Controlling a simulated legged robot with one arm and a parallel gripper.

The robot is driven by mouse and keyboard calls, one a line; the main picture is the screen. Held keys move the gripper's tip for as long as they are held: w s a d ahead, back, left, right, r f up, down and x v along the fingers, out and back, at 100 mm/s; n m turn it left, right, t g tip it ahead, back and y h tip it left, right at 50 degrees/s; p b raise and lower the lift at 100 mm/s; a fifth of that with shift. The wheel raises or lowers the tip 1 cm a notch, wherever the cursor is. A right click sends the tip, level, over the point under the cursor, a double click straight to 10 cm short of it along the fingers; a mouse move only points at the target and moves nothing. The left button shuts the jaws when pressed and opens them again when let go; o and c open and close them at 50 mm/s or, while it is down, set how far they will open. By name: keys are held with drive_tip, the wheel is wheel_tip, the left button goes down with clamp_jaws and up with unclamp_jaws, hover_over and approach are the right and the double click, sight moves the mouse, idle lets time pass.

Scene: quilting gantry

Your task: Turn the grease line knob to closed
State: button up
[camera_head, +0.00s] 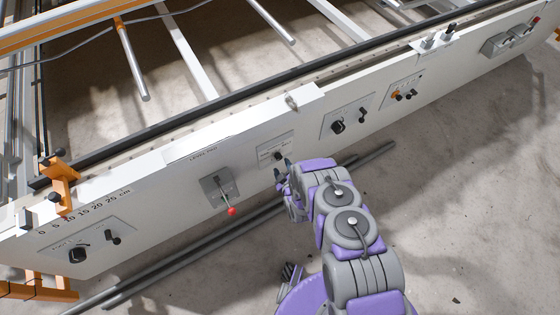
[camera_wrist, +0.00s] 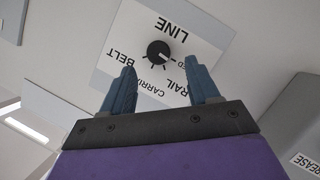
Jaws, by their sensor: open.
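The grease line knob (camera_wrist: 158,51) is a small round black dial on a white plate (camera_wrist: 126,38) in the wrist view. The plate's lettering appears rotated and reads LINE, BELT, RAIL and part of a word starting CARRI. A word ending in ED is partly hidden. A pale mark on the knob seems to face that word. In the head view the knob (camera_head: 278,156) is on the white front panel, just beyond my gripper (camera_head: 282,169). My gripper (camera_wrist: 160,68) is open, its blue fingers on either side of the knob's line. I cannot tell whether they touch anything.
A red-tipped lever (camera_head: 231,210) sticks out left of the knob. Other black dials, a left one (camera_head: 77,255) and a right one (camera_head: 337,127), are on the same panel. Grey rails (camera_head: 225,237) run along the floor below. A label ending in REASE (camera_wrist: 307,163) is at the wrist view's right edge.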

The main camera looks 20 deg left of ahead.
drive_tip(key=p+v, duration=0.2)
drive_tip(key=v, duration=0.9)
drive_tip(key=shift+s, duration=0.15)
drive_tip(key=shift+d, duration=0.1)
drive_tip(key=m+g+y+b, duration=0.2)
drive_tip(key=m+b, duration=0.1)
drive_tip(key=m, duration=0.1)
approach(280, 158)
drive_tip(key=x, duration=0.8)
drive_tip(key=shift+a+f, duration=0.15)
drive_tip(key=shift+a, duration=0.15)
drive_tip(key=shift+w+a+f, duration=0.15)
drive_tip(key=shift+w+a, duration=0.3)
drive_tip(key=shift+w, duration=0.05)
